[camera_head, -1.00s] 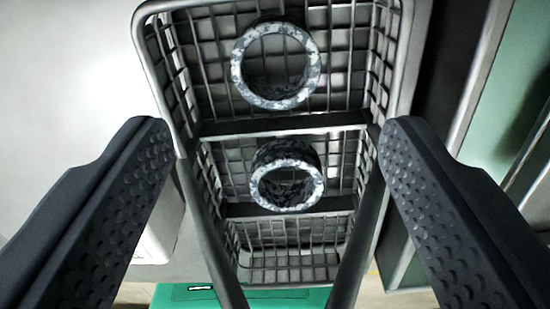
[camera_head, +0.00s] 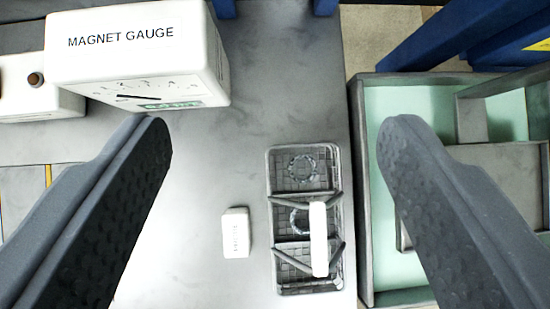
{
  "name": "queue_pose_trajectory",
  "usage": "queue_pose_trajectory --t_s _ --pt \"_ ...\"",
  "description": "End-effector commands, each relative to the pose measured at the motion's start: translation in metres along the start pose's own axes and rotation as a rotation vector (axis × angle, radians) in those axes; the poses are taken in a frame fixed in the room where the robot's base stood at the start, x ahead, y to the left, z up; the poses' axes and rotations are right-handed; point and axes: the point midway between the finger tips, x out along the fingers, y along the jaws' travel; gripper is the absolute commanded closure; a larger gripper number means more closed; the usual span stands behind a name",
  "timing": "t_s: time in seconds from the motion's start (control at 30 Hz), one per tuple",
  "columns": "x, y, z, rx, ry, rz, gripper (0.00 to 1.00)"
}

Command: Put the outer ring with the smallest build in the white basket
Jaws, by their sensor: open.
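A grey wire basket (camera_head: 305,149) with a white handle (camera_head: 318,240) stands on the grey table, seen from well above. It has three compartments. One mottled grey ring (camera_head: 292,168) lies in the far compartment. A second ring (camera_head: 291,222) lies in the middle one, partly hidden by the handle. The near compartment looks empty. I see no separate white basket. My gripper (camera_head: 275,125) is open and empty, its fingers wide apart above the scene, touching nothing.
A white magnet gauge (camera_head: 140,60) stands at the upper left, with a white box with a knob (camera_head: 30,90) beside it. A small white block (camera_head: 235,233) lies left of the basket. A green-floored tray (camera_head: 362,200) with dividers borders the basket's right side. Table left of the block is clear.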

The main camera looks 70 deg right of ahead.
Motion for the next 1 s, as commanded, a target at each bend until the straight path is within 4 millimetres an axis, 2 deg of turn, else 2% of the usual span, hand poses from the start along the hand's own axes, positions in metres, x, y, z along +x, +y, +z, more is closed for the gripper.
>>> queue_pose_trajectory --t_s 0.03,0.3,0.4,0.5,0.6,0.67,1.0 --pt "-0.028 -0.006 -0.012 -0.005 0.075 -0.004 0.36" --pt "-0.16 -0.031 -0.054 -0.009 0.43 -0.038 0.36" --pt "-0.202 -0.036 -0.06 -0.009 0.533 -0.053 0.36" --pt "-0.232 -0.039 -0.063 -0.007 0.607 -0.064 0.36" --pt "-0.248 -0.041 -0.063 -0.005 0.645 -0.07 0.36" --pt "-0.252 -0.041 -0.064 -0.005 0.655 -0.072 0.36" --pt "-0.253 -0.042 -0.064 -0.005 0.658 -0.072 0.36"
